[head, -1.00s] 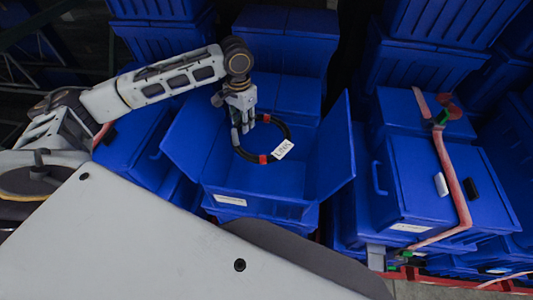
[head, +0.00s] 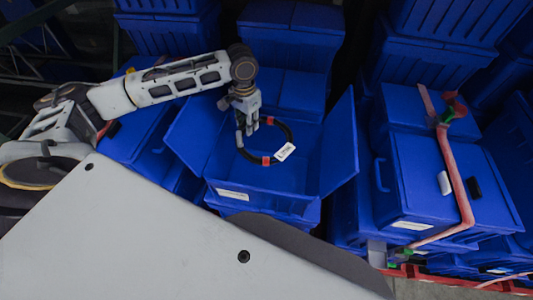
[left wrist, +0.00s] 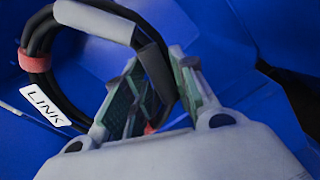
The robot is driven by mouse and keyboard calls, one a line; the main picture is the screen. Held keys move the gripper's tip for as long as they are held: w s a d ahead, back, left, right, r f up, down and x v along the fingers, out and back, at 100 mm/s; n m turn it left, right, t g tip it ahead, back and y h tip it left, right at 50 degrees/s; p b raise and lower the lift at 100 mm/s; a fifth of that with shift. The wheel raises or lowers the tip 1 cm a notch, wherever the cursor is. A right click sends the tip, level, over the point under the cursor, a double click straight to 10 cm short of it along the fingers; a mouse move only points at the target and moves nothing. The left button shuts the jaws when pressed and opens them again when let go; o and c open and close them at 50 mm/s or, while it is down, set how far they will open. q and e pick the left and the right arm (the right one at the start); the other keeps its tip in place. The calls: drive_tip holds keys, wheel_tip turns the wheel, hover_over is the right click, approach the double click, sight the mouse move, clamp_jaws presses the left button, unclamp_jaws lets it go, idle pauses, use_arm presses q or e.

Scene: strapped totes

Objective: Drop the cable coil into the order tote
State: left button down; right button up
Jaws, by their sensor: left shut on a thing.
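The cable coil (head: 291,137) is a black ring with red bands and a white tag. My left gripper (head: 248,127) is shut on its left side, and the coil hangs over the inside of an open blue tote (head: 268,205). I cannot tell if the coil touches the tote. In the left wrist view, the coil (left wrist: 38,65) passes between the fingers of the left gripper (left wrist: 160,82) at a grey sleeve. Its tag reads "LINK". The fingers hide part of the ring. My right gripper is not in view.
The open tote's flaps stand out at its left (head: 198,145) and right (head: 341,150). A closed blue tote (head: 415,175) with a red strap (head: 456,175) stands to the right. More blue totes are stacked behind (head: 290,45) and on both sides.

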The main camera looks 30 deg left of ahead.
use_arm(q)
drive_tip(key=shift+f, duration=1.25)
drive_tip(key=c, duration=1.1)
unclamp_jaws()
drive_tip(key=shift+r, duration=6)
drive_tip(key=shift+s+f, duration=0.1)
